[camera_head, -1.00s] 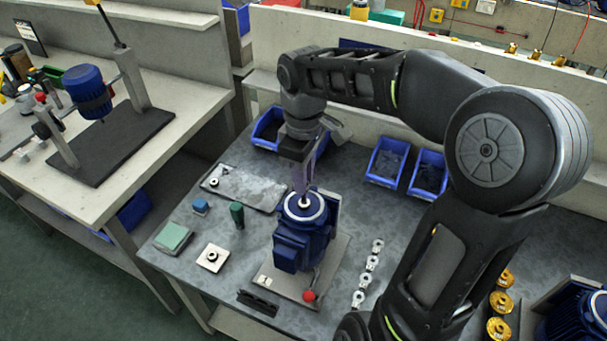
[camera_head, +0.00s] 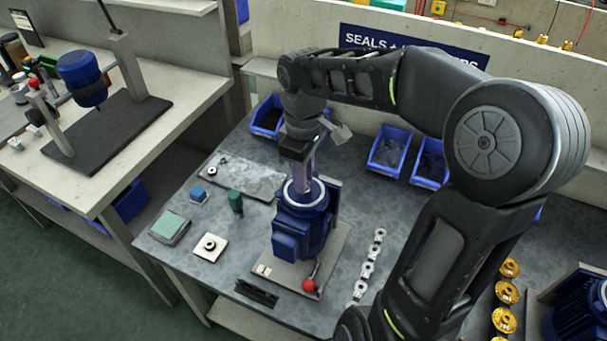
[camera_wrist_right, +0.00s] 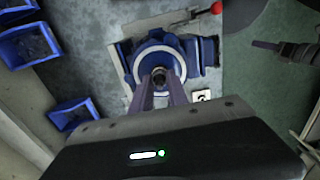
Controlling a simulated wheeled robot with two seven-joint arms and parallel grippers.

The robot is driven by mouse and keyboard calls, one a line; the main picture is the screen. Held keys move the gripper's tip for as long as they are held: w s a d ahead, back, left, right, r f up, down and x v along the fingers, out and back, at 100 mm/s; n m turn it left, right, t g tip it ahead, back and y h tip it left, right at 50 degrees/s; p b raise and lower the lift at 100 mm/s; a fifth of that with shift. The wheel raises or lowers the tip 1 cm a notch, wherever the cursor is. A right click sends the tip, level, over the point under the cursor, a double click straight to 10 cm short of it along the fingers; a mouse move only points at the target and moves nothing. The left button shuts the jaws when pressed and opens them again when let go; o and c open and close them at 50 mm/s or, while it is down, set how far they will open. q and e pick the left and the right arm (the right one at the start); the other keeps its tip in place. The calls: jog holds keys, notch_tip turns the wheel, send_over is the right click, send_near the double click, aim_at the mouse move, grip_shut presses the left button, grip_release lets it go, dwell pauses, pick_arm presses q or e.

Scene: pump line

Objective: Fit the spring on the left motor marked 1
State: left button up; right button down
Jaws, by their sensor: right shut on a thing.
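The left motor (camera_head: 300,228) is blue with a pale ring on top and stands upright on a base plate in the middle of the bench. It also shows in the right wrist view (camera_wrist_right: 133,66). I cannot read a number on it. My right gripper (camera_head: 301,188) points down at the motor's top, its fingers over the ring. In the wrist view its fingers are shut on a small dark round piece, apparently the spring (camera_wrist_right: 160,75), at the ring's centre. The fingers mostly hide it, so I cannot tell whether it touches the shaft. A dark form (camera_wrist_right: 288,48), possibly my left gripper, shows at the wrist view's right.
A red-knobbed lever (camera_head: 309,285) is at the motor's front. Several metal pieces (camera_head: 368,268) line the right. Blue bins (camera_head: 388,150) stand behind.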

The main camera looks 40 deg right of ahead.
jog(key=shift+f, duration=0.1)
dwell(0.8)
jog(key=c, duration=1.2)
grip_release()
jog(key=shift+o, duration=0.5)
jog(key=o, duration=0.5)
jog(key=shift+c, duration=0.2)
jog(key=shift+o, duration=0.6)
jog(key=o, duration=0.4)
jog(key=shift+o, duration=0.2)
